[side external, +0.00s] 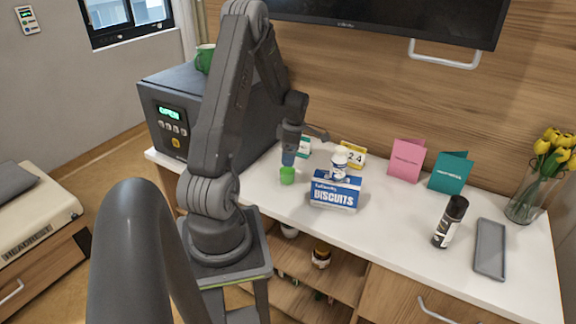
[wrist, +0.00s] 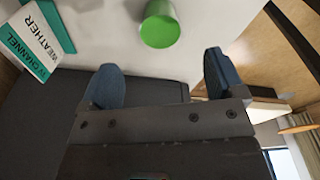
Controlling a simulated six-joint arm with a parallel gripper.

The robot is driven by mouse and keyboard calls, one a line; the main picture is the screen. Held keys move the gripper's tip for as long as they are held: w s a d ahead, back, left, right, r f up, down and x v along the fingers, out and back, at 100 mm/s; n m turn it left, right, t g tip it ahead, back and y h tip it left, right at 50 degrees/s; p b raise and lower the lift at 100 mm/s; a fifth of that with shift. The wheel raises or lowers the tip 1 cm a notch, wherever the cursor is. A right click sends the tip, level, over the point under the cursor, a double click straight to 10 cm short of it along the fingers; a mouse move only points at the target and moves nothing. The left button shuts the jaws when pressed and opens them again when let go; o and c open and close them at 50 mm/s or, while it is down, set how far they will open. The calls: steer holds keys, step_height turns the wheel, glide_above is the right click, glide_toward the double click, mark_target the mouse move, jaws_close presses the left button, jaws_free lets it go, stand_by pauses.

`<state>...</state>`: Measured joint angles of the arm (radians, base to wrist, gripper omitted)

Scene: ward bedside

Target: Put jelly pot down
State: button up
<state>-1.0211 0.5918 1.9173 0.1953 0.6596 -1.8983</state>
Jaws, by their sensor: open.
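A small green pot (side external: 287,175), which I take to be the jelly pot, sits on the white counter (side external: 400,215), just left of the biscuits box. It also shows in the wrist view (wrist: 160,25), beyond the fingertips at the top. My gripper (side external: 289,158) is just behind and above it in the side view. In the wrist view my gripper (wrist: 160,78) has its two blue fingers spread wide with nothing between them. The pot appears clear of both fingers.
A biscuits box (side external: 335,193) with a white tub (side external: 338,164) on it stands close right of the pot. A dark safe (side external: 173,110) stands left. A teal-and-white weather card (wrist: 38,45) lies near my gripper. The counter's front edge is close; bare counter lies further right.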

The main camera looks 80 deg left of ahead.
mark_target(291, 169)
steer(key=r, duration=0.3)
steer(key=shift+w+d+r, duration=0.15)
steer(key=shift+w, duration=0.05)
steer(key=w+d+r+m+t+y, duration=0.1)
steer(key=w+d+r+m+t, duration=0.15)
steer(key=d+r+m, duration=0.55)
steer(key=w+d+r+m+t, duration=0.1)
steer(key=w+d+r+m, duration=0.45)
steer(key=d, duration=0.55)
steer(key=s+d+r+m+t, duration=0.1)
steer(key=s+d+r+m, duration=0.2)
steer(key=d+m, duration=0.6)
steer(key=s+d+r+m+t+h, duration=0.1)
steer(key=s+d+r+m, duration=0.3)
steer(key=s+d+m, duration=0.4)
steer(key=shift+s+d+m+t+h, duration=0.3)
steer(key=shift+d+m+t, duration=0.3)
steer(key=shift+d, duration=0.2)
